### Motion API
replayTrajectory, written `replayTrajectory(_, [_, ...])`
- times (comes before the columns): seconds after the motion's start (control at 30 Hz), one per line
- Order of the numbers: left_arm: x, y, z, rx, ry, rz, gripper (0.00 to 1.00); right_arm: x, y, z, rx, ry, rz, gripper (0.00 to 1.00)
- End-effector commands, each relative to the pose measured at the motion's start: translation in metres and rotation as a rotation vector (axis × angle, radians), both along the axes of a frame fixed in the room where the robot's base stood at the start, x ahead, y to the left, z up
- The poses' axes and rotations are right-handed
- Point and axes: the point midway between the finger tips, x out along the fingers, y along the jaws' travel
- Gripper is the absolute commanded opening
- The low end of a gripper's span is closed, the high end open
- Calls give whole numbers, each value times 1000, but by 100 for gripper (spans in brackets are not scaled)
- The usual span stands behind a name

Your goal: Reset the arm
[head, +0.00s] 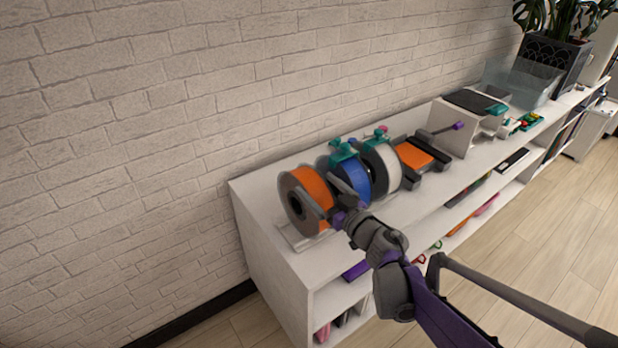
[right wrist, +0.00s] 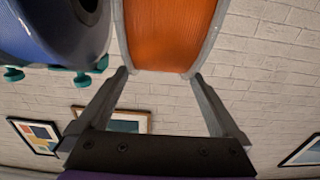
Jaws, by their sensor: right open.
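My right gripper (head: 328,210) is open at the near right side of the orange filament spool (head: 292,191) on the white shelf top. In the right wrist view its two fingers (right wrist: 160,75) stand apart, with their tips close to the two rims of the orange spool (right wrist: 168,35), one at each side. I cannot tell whether they touch it. In the head view one finger lies across the front face of the spool; the other is mostly hidden. My left gripper is not in view.
A blue spool (head: 357,181) and a white spool (head: 391,165) with teal clips stand close beside the orange one. Farther along the white shelf (head: 270,233) are an orange-topped device (head: 413,156), a white box (head: 452,126) and a plant pot (head: 562,63). A brick wall (head: 130,130) is behind.

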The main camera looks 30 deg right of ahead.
Motion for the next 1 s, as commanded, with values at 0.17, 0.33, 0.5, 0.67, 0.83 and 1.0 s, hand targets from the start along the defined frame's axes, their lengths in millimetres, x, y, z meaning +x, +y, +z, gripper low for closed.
replayTrajectory(0.17, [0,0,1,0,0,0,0,-33,-3,0,0,-1,-2,100])
replayTrajectory(0.33, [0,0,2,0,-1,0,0,-49,-4,0,0,-1,0,100])
replayTrajectory(0.5, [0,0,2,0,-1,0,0,-52,-4,0,1,-1,0,100])
replayTrajectory(0.67, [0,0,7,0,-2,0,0,-51,-3,11,-4,-15,-39,100])
replayTrajectory(0.83, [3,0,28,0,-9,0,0,-56,-6,39,-10,-3,-241,100])
replayTrajectory(1.0, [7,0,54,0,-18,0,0,-85,5,26,4,226,-432,100])
